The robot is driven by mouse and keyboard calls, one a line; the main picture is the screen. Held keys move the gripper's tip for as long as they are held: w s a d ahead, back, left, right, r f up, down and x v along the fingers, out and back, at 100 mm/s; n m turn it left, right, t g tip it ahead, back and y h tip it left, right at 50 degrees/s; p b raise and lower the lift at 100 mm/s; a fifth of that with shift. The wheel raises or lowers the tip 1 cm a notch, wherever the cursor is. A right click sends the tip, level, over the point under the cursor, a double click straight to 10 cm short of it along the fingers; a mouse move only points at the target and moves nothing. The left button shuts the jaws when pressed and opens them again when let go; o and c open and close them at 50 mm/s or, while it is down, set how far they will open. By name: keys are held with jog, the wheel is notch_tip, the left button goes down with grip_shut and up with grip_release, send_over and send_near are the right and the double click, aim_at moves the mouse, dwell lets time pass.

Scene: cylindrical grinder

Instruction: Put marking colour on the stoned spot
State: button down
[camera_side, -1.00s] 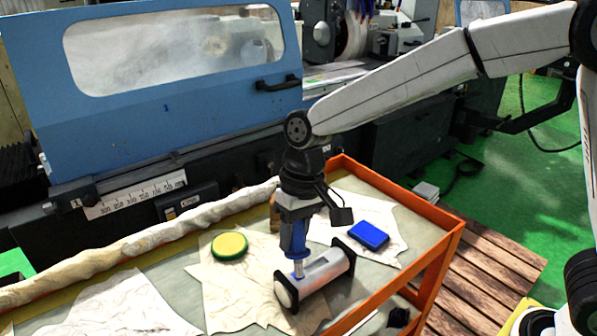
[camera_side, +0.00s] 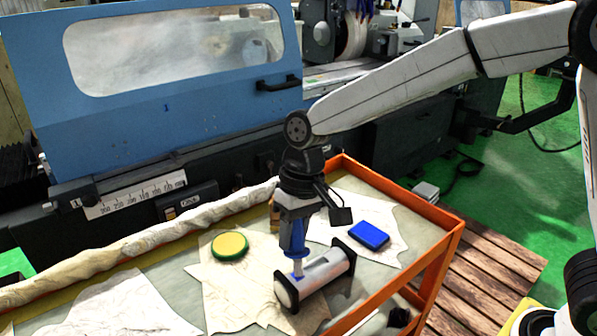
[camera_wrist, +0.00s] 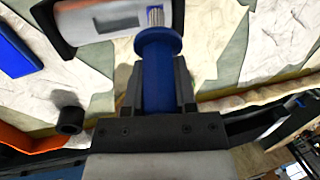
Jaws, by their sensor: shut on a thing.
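My gripper (camera_side: 293,234) is shut on a blue-handled tool (camera_side: 298,252) with a pale tip pointing down. The silver cylinder with black end rings (camera_side: 322,272) lies on a cloth, and the tool's tip is over its left part; I cannot tell whether it touches. In the wrist view the gripper (camera_wrist: 158,88) holds the blue handle (camera_wrist: 158,70), its bristle-like tip towards the cylinder (camera_wrist: 88,22). A small blue patch shows on the cylinder's flat area near the tip.
A round yellow-and-green tin (camera_side: 229,246) stands on the cloth to the left. A blue pad (camera_side: 369,235) lies on another cloth to the right. The orange trolley rim (camera_side: 440,218) bounds the right side. A rolled cloth (camera_side: 150,238) runs along the back, before the blue machine (camera_side: 170,110).

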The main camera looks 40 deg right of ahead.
jog(key=shift+s, duration=0.1)
jog(key=shift+s+a+v, duration=0.1)
jog(key=shift+a+v, duration=0.1)
jog(key=shift+v, duration=0.8)
jog(key=shift+s+a+v, duration=0.1)
jog(key=shift+a+v, duration=0.1)
jog(key=shift+v, duration=0.75)
jog(key=shift+a+v, duration=0.2)
jog(key=shift+v, duration=0.8)
jog(key=shift+w+d+r, duration=0.1)
jog(key=shift+d, duration=0.05)
